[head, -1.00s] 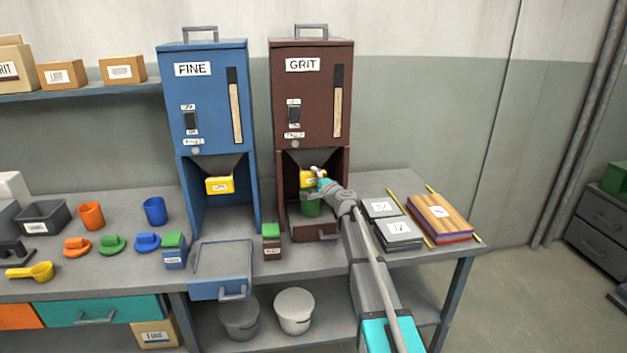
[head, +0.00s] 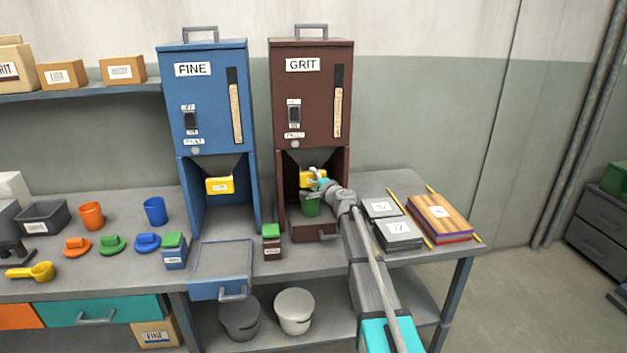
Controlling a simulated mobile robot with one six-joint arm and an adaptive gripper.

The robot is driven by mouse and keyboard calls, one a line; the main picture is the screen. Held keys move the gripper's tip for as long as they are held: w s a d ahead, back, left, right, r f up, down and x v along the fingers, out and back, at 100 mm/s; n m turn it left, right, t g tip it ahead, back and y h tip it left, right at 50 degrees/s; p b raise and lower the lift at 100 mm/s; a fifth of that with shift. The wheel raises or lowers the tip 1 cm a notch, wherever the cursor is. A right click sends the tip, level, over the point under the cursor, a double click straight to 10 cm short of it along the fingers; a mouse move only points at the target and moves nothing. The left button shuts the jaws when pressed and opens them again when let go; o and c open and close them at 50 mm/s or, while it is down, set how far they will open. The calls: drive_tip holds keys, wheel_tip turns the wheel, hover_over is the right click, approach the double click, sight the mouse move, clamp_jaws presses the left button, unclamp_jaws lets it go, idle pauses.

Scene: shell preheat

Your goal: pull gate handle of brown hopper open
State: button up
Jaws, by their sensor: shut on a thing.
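The brown hopper (head: 310,105), labelled GRIT, stands on the bench right of the blue hopper. Its yellow gate handle (head: 306,179) shows under the funnel in the open bay. My gripper (head: 317,178) is at the right part of this handle and shut on it; the fingertips are small and partly hidden by the wrist. A green cup (head: 310,205) stands in the bay below the gate, partly covered by my arm. I cannot tell how far the gate is open.
The blue hopper (head: 208,100), labelled FINE, is close on the left with its own yellow handle (head: 219,185). Dark weights (head: 398,234) and a wooden board (head: 443,212) lie to the right.

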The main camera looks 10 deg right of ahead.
sight(310, 181)
drive_tip(key=shift+s, duration=2.4)
drive_tip(key=o, duration=1.2)
drive_tip(key=shift+s, duration=0.1)
drive_tip(key=shift+c, duration=0.2)
drive_tip(key=v, duration=1.1)
drive_tip(key=shift+s+d, duration=0.2)
drive_tip(key=shift+s, duration=0.15)
